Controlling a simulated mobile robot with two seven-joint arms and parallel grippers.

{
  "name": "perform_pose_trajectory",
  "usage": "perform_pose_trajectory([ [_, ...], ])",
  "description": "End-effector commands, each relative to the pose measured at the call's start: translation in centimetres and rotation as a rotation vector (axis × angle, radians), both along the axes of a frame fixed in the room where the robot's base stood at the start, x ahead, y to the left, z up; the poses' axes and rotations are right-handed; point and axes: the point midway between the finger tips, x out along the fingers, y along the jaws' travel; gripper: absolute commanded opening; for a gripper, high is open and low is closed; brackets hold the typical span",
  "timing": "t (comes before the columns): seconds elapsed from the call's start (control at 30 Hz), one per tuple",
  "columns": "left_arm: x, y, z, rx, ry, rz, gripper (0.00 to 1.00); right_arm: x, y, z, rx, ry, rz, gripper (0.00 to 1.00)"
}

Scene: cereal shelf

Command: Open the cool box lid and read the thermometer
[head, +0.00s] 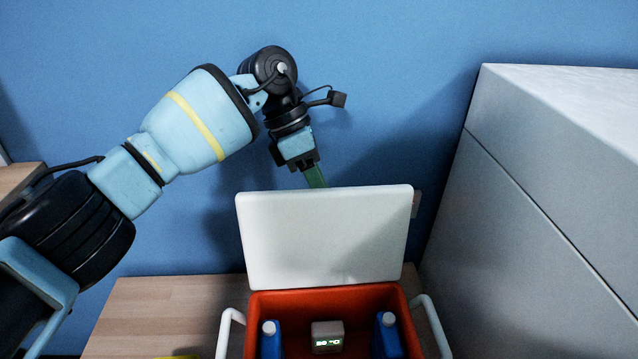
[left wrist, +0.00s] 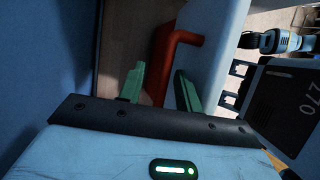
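The cool box (head: 332,299) has an orange-red body, seen at the bottom of the head view. Its white lid (head: 325,238) stands raised, nearly upright, at the back. Inside, a small grey thermometer (head: 327,338) faces me with a lit green display; the digits are too small to read surely. My left gripper (head: 316,179) is behind the lid's top edge, fingertips partly hidden. In the left wrist view its green fingers (left wrist: 160,88) are apart, with a bent red handle (left wrist: 165,55) seen between and beyond them; contact is unclear. My right gripper is out of view.
Blue bottles with white caps stand left (head: 270,342) and right (head: 387,338) of the thermometer. White side handles (head: 226,335) flank the box. A large pale cabinet (head: 540,190) fills the right. The blue wall is close behind. Wooden surface (head: 160,308) is clear at left, except a yellow item at the bottom edge.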

Motion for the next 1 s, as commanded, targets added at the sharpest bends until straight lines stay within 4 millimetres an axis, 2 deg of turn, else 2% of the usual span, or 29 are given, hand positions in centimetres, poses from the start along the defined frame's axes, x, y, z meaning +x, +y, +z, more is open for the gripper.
perform_pose_trajectory([
  [0.17,0.2,0.2,0.5,-0.001,-0.001,0.001,0.34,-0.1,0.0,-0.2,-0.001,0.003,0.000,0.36],
  [0.63,1.8,2.7,6.2,0.000,0.000,0.001,0.34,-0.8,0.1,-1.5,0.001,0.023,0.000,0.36],
  [1.0,1.9,3.0,7.0,0.000,0.000,-0.001,0.34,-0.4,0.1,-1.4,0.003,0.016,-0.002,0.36],
])
